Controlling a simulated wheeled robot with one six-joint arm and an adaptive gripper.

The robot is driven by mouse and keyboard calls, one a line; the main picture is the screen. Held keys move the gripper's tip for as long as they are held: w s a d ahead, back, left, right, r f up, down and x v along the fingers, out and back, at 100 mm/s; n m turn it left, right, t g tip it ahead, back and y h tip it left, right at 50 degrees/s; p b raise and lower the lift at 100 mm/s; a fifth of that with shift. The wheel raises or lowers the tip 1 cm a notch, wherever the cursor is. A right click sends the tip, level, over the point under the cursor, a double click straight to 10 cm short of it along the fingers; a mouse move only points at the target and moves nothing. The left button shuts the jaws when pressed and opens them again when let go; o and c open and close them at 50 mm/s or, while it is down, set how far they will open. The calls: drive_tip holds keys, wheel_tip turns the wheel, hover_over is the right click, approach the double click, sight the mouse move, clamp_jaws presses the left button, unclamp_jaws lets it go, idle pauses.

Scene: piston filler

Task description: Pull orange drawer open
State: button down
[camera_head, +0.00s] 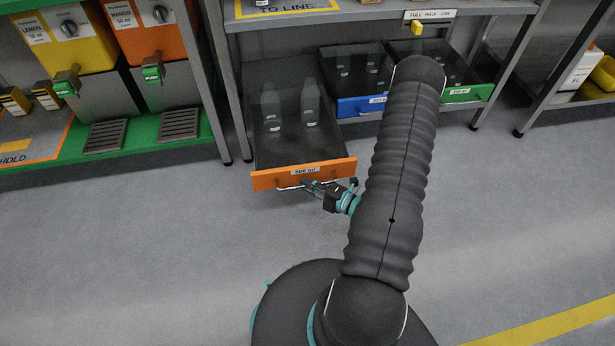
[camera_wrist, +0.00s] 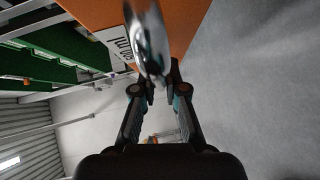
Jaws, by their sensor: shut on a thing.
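The orange drawer (camera_head: 262,181) stands pulled out from the rack toward me, well ahead of the blue drawer beside it. My gripper (camera_head: 318,187) is at the drawer front, shut on the metal bar handle (camera_head: 290,187). In the wrist view the shiny handle (camera_wrist: 150,40) passes between the fingers of my gripper (camera_wrist: 158,90), with the orange front and its white label behind it. My arm hides part of the rack at the right.
A blue drawer (camera_head: 348,107) and a green drawer (camera_head: 485,92) with bottles sit to the right, less far out. Dispensers on a green-edged bench (camera_head: 207,130) stand at the left. Grey floor in front is clear, with a yellow line (camera_head: 550,325) at lower right.

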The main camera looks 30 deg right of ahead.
drive_tip(key=shift+s+a, duration=0.2)
drive_tip(key=shift+s, duration=0.55)
drive_tip(key=c, duration=1.2)
unclamp_jaws()
drive_tip(key=v, duration=1.2)
